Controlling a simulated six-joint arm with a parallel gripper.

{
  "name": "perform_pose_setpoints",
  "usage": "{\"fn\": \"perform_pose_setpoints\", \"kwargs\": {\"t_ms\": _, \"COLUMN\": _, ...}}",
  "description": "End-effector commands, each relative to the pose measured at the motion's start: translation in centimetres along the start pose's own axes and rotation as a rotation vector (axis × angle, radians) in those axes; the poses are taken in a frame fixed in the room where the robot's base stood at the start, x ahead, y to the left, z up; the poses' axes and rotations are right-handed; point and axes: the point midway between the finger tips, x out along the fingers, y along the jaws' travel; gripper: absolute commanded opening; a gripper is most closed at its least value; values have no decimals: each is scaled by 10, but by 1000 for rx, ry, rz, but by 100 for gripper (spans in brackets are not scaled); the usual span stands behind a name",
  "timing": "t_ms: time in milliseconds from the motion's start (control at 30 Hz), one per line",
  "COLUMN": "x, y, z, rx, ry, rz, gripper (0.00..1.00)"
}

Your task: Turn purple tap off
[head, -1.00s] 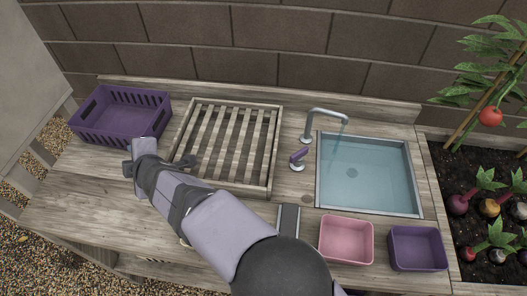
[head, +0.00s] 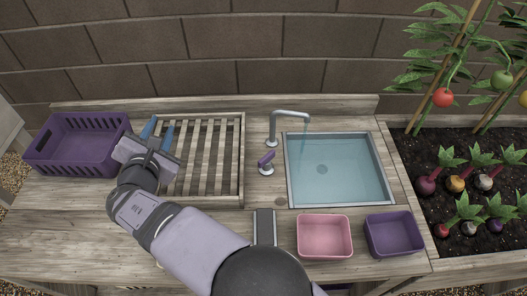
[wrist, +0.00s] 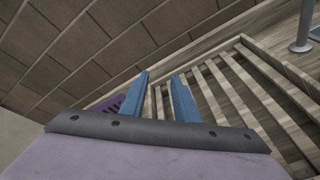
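My gripper (head: 158,129) is over the left part of the slatted rack, well left of the lever. Its blue fingers are apart with nothing between them, as the wrist view (wrist: 160,80) also shows. The wrist view shows a metal post (wrist: 301,35) at upper right, but no purple lever.
A slatted wooden rack (head: 241,150) lies between my gripper and the lever. A purple crate (head: 75,155) stands at the left. Pink (head: 324,252) and purple (head: 394,250) tubs stand before the sink. A planted bed (head: 480,225) is at right; a block wall closes the back.

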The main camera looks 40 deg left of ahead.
Motion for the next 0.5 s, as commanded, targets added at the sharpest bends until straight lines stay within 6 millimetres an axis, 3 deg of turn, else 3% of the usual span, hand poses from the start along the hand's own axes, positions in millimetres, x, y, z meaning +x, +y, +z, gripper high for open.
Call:
{"fn": "perform_pose_setpoints", "kwargs": {"t_ms": 167, "x": -2, "y": -76, "z": 34, "rx": -128, "ry": -114, "rz": -268, "gripper": 28}}
{"fn": "perform_pose_setpoints", "kwargs": {"t_ms": 300, "x": -22, "y": -144, "z": 57, "rx": -255, "ry": -173, "rz": -527, "gripper": 28}}
{"fn": "perform_pose_setpoints", "kwargs": {"t_ms": 400, "x": -41, "y": -180, "z": 68, "rx": -331, "ry": -190, "rz": -675, "gripper": 28}}
{"fn": "perform_pose_setpoints", "kwargs": {"t_ms": 500, "x": -53, "y": -200, "z": 74, "rx": -378, "ry": -195, "rz": -764, "gripper": 28}}
